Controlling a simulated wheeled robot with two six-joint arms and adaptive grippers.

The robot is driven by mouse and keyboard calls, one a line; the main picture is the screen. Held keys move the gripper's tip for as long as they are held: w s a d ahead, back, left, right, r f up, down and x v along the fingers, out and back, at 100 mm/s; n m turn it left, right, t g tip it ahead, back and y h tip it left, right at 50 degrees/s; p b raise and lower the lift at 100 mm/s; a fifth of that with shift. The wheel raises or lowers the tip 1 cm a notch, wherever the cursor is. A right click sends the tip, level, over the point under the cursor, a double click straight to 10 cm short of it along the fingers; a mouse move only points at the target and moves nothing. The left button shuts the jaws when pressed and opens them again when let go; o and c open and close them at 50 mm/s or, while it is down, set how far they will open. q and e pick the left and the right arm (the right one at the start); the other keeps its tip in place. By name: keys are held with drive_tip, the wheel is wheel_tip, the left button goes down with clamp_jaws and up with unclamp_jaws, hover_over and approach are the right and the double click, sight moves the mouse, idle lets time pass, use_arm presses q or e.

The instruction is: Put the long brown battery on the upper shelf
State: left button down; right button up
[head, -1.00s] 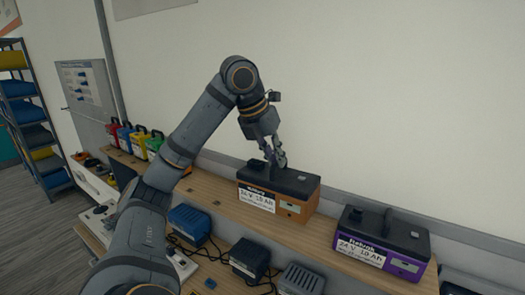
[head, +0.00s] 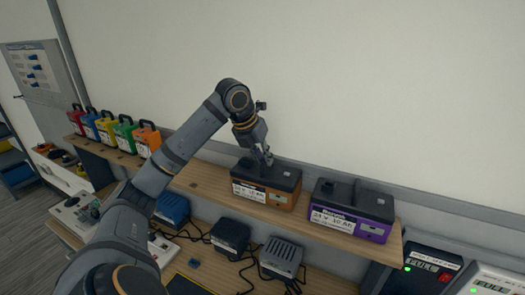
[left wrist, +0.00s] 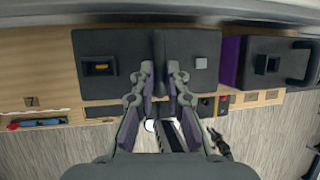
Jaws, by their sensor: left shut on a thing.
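The long brown battery (head: 278,200), with a black top and a white label, appears to rest on the wooden upper shelf (head: 203,180). My left gripper (head: 264,158) reaches down onto its top and is shut on its raised middle grip. In the left wrist view, the two fingers of the gripper (left wrist: 160,72) stand on either side of that grip, over the black top of the brown battery (left wrist: 112,83). Contact under the battery is hard to see. My right gripper is not in view.
A purple battery (head: 371,232) stands close on the right of the brown one. Several coloured packs, one orange (head: 146,138), stand at the shelf's left end. Bare shelf lies between. Below, chargers such as a grey one (head: 282,257) and cables fill the lower bench.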

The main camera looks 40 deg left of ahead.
use_arm(q)
drive_tip(key=c, duration=1.6)
unclamp_jaws()
drive_tip(key=shift+s, duration=0.1)
drive_tip(key=shift+o, duration=1.2)
drive_tip(key=shift+s+d, duration=0.1)
drive_tip(key=p+v, duration=0.1)
drive_tip(key=v, duration=1.1)
drive_tip(key=shift+f, duration=0.1)
